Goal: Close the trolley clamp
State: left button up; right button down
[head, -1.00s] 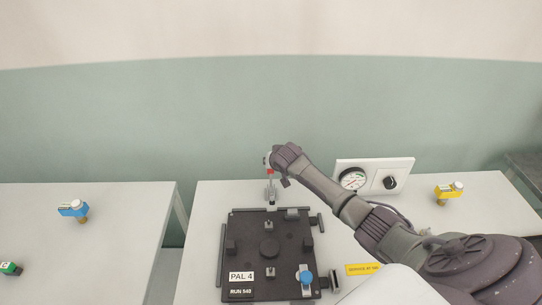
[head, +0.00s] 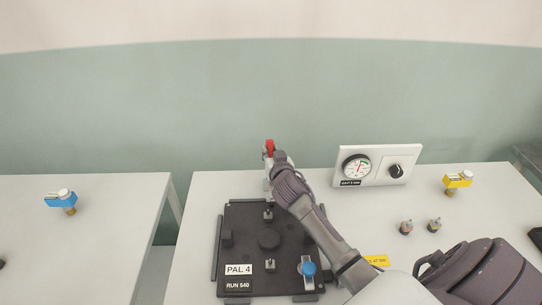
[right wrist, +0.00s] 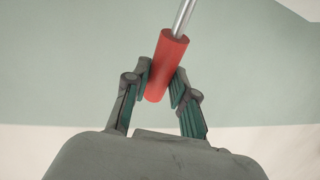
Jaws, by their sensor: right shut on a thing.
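The trolley clamp (head: 267,184) stands at the back edge of the dark pallet labelled PAL 4 (head: 233,214). Its red handle (head: 269,146) points up in the head view. My right gripper (head: 277,158) is at the handle and hides part of the clamp. In the right wrist view my right gripper (right wrist: 160,82) is shut on the red grip of the handle (right wrist: 166,62), with a finger on each side. A bare metal rod runs from the grip to the top of that view. My left gripper is not in view.
A gauge panel (head: 412,158) stands right of the clamp. Two small fittings (head: 406,227) (head: 434,224) and a yellow-topped part (head: 458,180) stand on the white table. A blue part (head: 60,199) is on the left table.

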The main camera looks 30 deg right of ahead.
dwell(0.3)
jog(key=c, duration=0.9)
grip_release()
jog(key=shift+c, duration=0.2)
jog(key=v, duration=1.2)
jog(key=shift+f, duration=0.1)
